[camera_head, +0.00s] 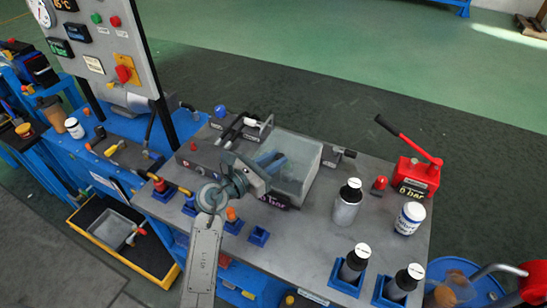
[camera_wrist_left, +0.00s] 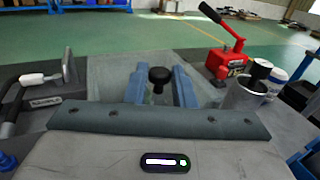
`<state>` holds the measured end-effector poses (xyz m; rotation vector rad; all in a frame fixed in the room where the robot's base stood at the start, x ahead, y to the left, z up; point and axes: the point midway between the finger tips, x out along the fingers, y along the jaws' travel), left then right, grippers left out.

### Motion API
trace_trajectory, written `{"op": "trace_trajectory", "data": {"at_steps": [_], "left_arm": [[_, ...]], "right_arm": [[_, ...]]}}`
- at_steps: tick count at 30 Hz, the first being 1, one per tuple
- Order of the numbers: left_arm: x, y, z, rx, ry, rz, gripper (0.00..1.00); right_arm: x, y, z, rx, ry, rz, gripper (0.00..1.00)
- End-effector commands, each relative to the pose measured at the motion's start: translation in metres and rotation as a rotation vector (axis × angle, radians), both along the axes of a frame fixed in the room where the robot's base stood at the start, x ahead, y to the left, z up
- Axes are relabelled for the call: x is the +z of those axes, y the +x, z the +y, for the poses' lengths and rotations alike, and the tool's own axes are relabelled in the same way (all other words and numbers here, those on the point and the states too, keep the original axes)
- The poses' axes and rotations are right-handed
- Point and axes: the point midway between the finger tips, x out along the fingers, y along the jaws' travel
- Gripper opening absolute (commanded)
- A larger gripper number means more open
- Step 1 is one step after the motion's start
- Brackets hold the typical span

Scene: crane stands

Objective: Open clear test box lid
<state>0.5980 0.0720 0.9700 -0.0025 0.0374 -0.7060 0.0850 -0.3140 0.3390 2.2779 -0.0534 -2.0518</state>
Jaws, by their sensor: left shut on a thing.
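The clear test box (camera_head: 300,182) stands in the middle of the grey bench top, with see-through walls and top. Its clear lid (camera_wrist_left: 112,72) appears to lie flat in the left wrist view; whether any gap is under it I cannot tell. My left gripper (camera_head: 271,160) is over the box, its blue fingers on the lid's near part. In the left wrist view the fingers (camera_wrist_left: 158,85) are on either side of a black round knob (camera_wrist_left: 159,75), shut on it. The knob is hidden in the head view. My right gripper is not in view.
Right of the box stand a grey bottle (camera_head: 346,208), a red hand pump (camera_head: 416,175) and a white jar (camera_head: 409,218). Two black bottles sit in blue holders at the front right. Clamps (camera_head: 245,128) flank the box. A panel (camera_head: 100,45) rises at the left.

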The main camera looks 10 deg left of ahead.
Motion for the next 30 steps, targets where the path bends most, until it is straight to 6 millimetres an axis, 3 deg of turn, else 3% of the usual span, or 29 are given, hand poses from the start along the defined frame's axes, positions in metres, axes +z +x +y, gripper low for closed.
{"op": "trace_trajectory", "data": {"at_steps": [1, 9, 21, 30], "left_arm": [[0.010, 0.001, 0.000, 0.000, 0.006, 0.015, 0.00], [0.028, 0.006, -0.002, -0.001, 0.029, 0.086, 0.00], [0.063, 0.025, -0.008, 0.001, 0.025, 0.077, 0.00], [0.079, 0.039, -0.012, 0.001, 0.025, 0.077, 0.00]], "right_arm": [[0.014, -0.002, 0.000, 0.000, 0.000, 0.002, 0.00], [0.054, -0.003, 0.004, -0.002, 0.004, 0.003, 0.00], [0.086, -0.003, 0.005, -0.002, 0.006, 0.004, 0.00], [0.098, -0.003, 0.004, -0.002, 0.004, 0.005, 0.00]]}}
